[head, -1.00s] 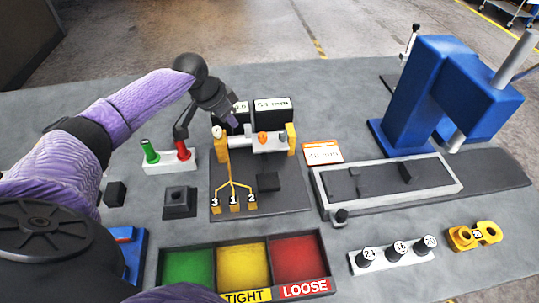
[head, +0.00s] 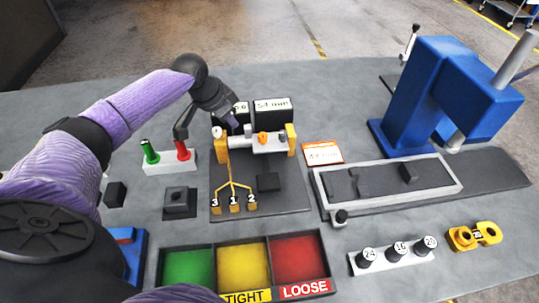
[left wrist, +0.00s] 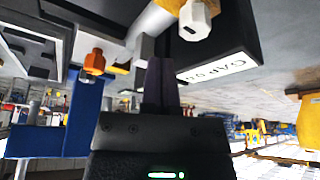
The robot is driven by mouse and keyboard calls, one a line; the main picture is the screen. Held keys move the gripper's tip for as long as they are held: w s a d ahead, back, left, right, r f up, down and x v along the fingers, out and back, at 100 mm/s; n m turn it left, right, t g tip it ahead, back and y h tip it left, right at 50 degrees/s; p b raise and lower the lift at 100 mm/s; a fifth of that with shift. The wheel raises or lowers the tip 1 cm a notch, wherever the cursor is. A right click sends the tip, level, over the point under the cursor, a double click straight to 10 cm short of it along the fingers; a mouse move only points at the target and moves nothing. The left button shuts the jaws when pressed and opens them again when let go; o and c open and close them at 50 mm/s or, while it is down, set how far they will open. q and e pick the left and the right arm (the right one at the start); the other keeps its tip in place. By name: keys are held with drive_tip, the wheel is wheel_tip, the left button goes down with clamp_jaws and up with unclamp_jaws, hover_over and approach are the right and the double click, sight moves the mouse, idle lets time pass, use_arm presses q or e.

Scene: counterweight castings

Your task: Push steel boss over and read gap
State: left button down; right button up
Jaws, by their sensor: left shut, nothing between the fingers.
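The steel boss (head: 247,130) is a small pale metal piece on the horizontal bar of the fixture, left of an orange piece (head: 263,137). In the left wrist view the boss (left wrist: 143,50) is just beside my fingers; I cannot tell whether they touch. My left gripper (head: 234,124) is shut and empty at the left part of the bar, and its dark fingers show in the left wrist view (left wrist: 161,84). The gap display (head: 241,108) is partly hidden by the gripper.
A second display (head: 272,105) reads 54 mm. Yellow posts (head: 291,139) flank the bar. A holder with green and red handles (head: 168,158) stands left. A tray (head: 330,266) with green, yellow and red bins is in front. A blue press (head: 425,90) stands right.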

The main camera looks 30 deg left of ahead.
use_arm(q)
drive_tip(key=shift+f, duration=0.15)
idle(0.3)
drive_tip(key=shift+f+b, duration=0.55)
drive_tip(key=shift+f, duration=1.05)
drive_tip(key=shift+w+d, duration=0.15)
drive_tip(key=shift+d, duration=0.1)
drive_tip(key=shift+w+d, duration=0.25)
drive_tip(key=shift+d, duration=0.05)
drive_tip(key=shift+w+d+r+p, duration=0.1)
drive_tip(key=shift+p, duration=0.2)
idle(0.7)
wheel_tip(320, 180, up, 7)
drive_tip(key=p, duration=0.7)
